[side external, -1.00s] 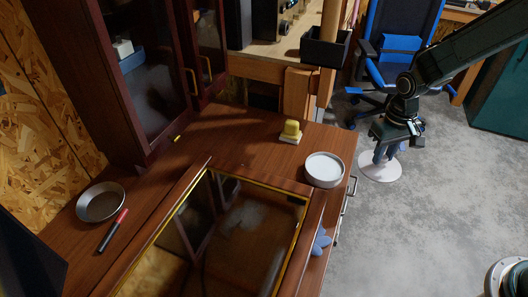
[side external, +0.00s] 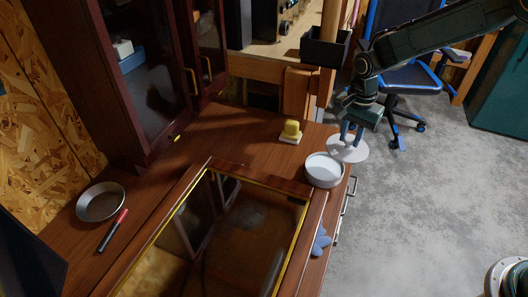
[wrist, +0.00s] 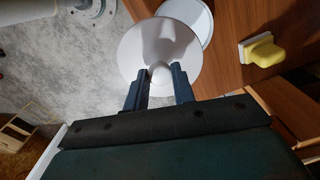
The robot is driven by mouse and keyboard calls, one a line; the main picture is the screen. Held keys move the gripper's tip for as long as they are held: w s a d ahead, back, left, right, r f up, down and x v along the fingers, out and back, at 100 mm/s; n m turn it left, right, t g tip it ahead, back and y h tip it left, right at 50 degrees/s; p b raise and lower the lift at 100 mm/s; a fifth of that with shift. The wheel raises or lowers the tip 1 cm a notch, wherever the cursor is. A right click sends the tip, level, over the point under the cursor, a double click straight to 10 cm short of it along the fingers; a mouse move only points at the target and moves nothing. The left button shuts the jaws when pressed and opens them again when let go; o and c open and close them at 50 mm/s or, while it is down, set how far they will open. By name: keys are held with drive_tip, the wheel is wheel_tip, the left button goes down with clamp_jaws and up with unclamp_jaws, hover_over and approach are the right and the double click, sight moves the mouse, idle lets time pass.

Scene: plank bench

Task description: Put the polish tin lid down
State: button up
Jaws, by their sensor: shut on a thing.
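The polish tin lid (side external: 345,152) is a pale round disc with a knob. My gripper (side external: 352,136) is shut on its knob and holds the lid roughly level. The lid is just right of the white round tin (side external: 324,178), near the bench's right edge. In the wrist view my gripper (wrist: 160,77) grips the knob, and the lid (wrist: 158,42) partly covers the tin (wrist: 198,20) behind it. I cannot tell the exact height of the lid above the bench.
A yellow block on a pale base (side external: 291,132) stands behind the tin. A metal bowl (side external: 101,202) and a red-and-black marker (side external: 113,230) lie at the left. A glass-topped frame (side external: 262,178) fills the front middle.

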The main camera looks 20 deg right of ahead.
sight(330, 142)
drive_tip(key=w+a+m, duration=0.1)
drive_tip(key=m, duration=0.1)
drive_tip(key=w+a+m, duration=0.1)
drive_tip(key=m, duration=0.1)
drive_tip(key=w+a+r+m, duration=0.1)
drive_tip(key=m, duration=0.1)
drive_tip(key=shift+w+a, duration=0.2)
drive_tip(key=shift+w, duration=0.05)
drive_tip(key=shift+f, duration=2.55)
drive_tip(key=shift+f, duration=0.1)
drive_tip(key=shift+f, duration=2.15)
drive_tip(key=shift+f, duration=0.2)
drive_tip(key=o, duration=1)
drive_tip(key=shift+c, duration=0.2)
